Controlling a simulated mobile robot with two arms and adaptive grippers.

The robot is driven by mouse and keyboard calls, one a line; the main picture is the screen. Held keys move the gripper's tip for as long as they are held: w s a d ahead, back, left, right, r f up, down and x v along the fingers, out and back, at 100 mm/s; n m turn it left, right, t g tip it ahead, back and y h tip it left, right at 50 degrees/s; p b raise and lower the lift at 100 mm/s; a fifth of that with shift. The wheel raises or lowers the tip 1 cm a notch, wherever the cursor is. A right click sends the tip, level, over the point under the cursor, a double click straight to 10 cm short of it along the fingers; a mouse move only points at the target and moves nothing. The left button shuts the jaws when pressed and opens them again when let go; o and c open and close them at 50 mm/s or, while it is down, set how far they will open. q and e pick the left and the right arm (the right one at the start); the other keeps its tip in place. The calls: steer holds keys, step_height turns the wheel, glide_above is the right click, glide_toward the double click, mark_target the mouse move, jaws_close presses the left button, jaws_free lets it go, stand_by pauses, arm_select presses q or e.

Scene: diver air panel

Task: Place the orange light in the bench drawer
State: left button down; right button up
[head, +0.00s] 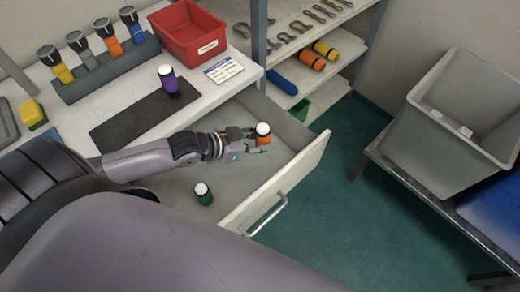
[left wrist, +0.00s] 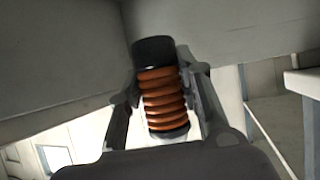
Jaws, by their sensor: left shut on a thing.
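The orange light (head: 263,133) has a white top, an orange ribbed body and a black end; it also shows in the left wrist view (left wrist: 162,92). My left gripper (head: 258,142) is shut on it. The gripper reaches over the open bench drawer (head: 288,199) and holds the light within the drawer's outline, near its far right side. I cannot tell whether the light touches the drawer floor. A green light with a white top (head: 203,193) stands in the drawer, nearer the front. My right gripper is not in view.
On the bench a purple light (head: 168,80) stands on a dark mat (head: 138,118). A rack (head: 103,68) holds several lights. A red bin (head: 188,32) stands behind. Shelves and a grey crate (head: 458,105) are to the right, with green floor between.

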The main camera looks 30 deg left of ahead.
arm_select(q)
glide_above(262, 166)
step_height(262, 166, down, 8)
steer(key=shift+r+b, duration=0.15)
steer(key=shift+b, duration=0.3)
steer(key=shift+f+b, duration=0.35)
steer(key=shift+f, duration=1.55)
steer(key=shift+f, duration=0.15)
steer(key=c, duration=1.2)
jaws_free()
steer(key=shift+o, duration=0.2)
